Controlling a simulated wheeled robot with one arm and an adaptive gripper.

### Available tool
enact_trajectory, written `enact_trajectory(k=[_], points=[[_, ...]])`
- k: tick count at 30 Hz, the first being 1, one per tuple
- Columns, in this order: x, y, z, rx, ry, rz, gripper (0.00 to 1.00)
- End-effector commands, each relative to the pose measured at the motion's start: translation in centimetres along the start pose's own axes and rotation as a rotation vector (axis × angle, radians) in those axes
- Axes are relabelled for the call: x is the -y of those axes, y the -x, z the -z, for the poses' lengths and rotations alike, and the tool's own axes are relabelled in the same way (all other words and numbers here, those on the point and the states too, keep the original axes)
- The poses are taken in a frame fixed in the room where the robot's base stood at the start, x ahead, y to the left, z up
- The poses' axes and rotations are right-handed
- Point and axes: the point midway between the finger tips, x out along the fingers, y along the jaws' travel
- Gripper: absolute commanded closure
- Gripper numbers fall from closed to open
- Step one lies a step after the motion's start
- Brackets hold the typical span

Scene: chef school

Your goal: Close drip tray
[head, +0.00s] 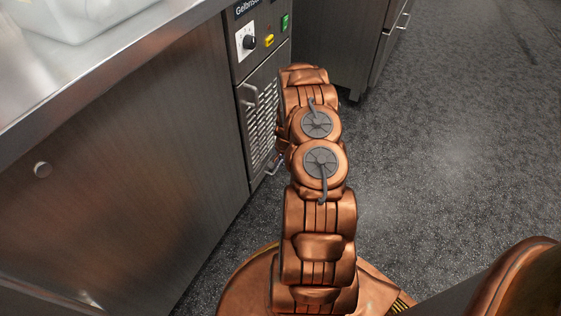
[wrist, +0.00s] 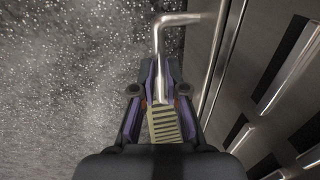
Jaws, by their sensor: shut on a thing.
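The drip tray's bent metal handle (wrist: 179,20) shows in the wrist view, standing out from a metal front on the right. My gripper (wrist: 160,90) is shut on this handle; the bar runs down between its two fingers, above a ribbed pad. In the head view, a small part of a low handle (head: 273,168) shows at the foot of the machine's front, beside my arm. My gripper is hidden behind my copper-coloured arm there. The tray body is mostly hidden, and I cannot tell how far out it stands.
The steel machine (head: 264,105) has a vented door, a door handle (head: 249,94) and a knob (head: 249,42). A steel counter (head: 125,140) stands at left, with a clear container (head: 80,18) on top. Another cabinet (head: 335,40) is behind. Speckled floor (head: 460,150) is free at right.

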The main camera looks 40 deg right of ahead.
Motion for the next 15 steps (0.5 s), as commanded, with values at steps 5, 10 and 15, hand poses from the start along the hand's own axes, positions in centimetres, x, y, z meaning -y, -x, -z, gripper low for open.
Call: enact_trajectory(k=[5,10,15], points=[[0.56,-0.09,0.06,-0.009,0.005,0.004,0.86],[0.61,-0.1,0.0,-0.008,0.007,0.003,0.68],[0.48,-0.08,0.04,-0.008,0.005,0.003,0.63]])
